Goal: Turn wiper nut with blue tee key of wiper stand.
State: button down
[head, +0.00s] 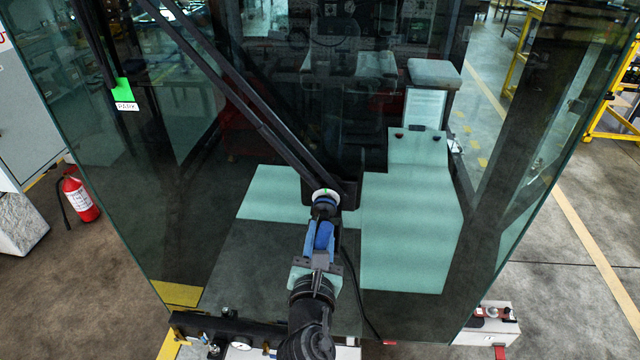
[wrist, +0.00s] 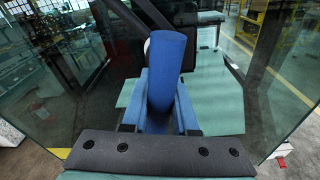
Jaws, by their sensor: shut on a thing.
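The blue tee key shows in the wrist view as a thick blue bar (wrist: 170,62), standing slightly tilted between the fingers of my gripper (wrist: 160,98). In the head view my gripper (head: 320,238) is shut on the key below the wiper's pivot. A dark round piece (head: 325,208) lies between my gripper and a white ring with a green mark (head: 326,194) at the pivot. The wiper arm (head: 245,105) runs from there up and left across the glass. The nut itself is hidden, and I cannot tell how far the key sits on it.
A green PARK tag (head: 123,94) is on the glass at upper left. The large cab glass (head: 175,200) stands close behind the pivot. A dark cable hangs right of my gripper. A red fire extinguisher (head: 80,197) stands at far left. A white box (head: 487,325) is at lower right.

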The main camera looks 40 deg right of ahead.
jog(key=shift+w+d+r, duration=0.1)
jog(key=shift+w+d, duration=0.25)
jog(key=shift+d, duration=0.1)
jog(key=m+b, duration=0.1)
jog(key=m, duration=0.2)
jog(key=shift+m+t, duration=0.3)
jog(key=shift+m, duration=0.1)
jog(key=shift+m+b, duration=0.3)
jog(key=shift+m, duration=0.2)
jog(key=shift+a+f+m+t+b, duration=0.1)
jog(key=shift+f+m+t+b, duration=0.15)
jog(key=shift+m+b, duration=0.75)
jog(key=shift+r+m+b, duration=0.15)
jog(key=shift+m+b, duration=0.3)
jog(key=shift+m, duration=0.65)
jog(key=shift+r+m+t, duration=0.2)
jog(key=shift+m+t, duration=0.05)
jog(key=shift+m, duration=0.05)
